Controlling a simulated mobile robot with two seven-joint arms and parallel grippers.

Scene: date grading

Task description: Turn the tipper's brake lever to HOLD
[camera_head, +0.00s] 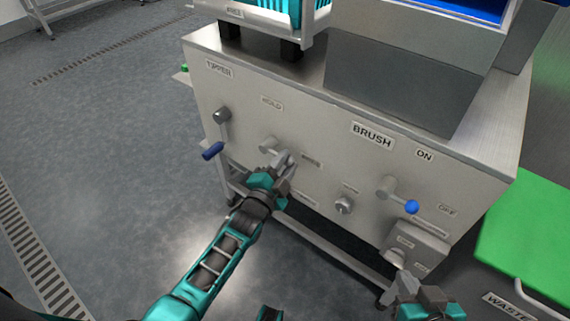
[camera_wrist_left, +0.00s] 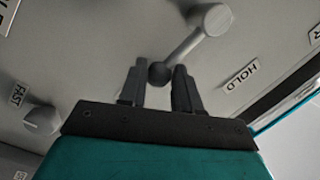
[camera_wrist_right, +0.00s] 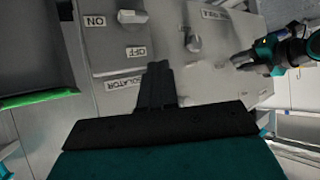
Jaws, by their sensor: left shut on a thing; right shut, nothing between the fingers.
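The brake lever shows in the head view as a grey hub (camera_head: 268,145) on the panel, below the HOLD label (camera_head: 271,103). Its arm points right and down, away from that label. In the left wrist view its hub (camera_wrist_left: 210,19), arm and dark round knob (camera_wrist_left: 159,73) are clear, with the HOLD label (camera_wrist_left: 242,77) to the right. My left gripper (camera_head: 283,165) is shut on the lever's knob, with a finger on either side. My right gripper (camera_head: 418,284) is shut and empty in front of the panel's lower right, near a small switch box (camera_head: 420,243).
On the same panel are a blue-handled lever (camera_head: 213,150) under the TIPPER label (camera_head: 219,69), a blue-knobbed BRUSH lever (camera_head: 411,206) and a small dial (camera_head: 343,205). A green lid (camera_head: 530,235) stands at the right. The floor at left is open.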

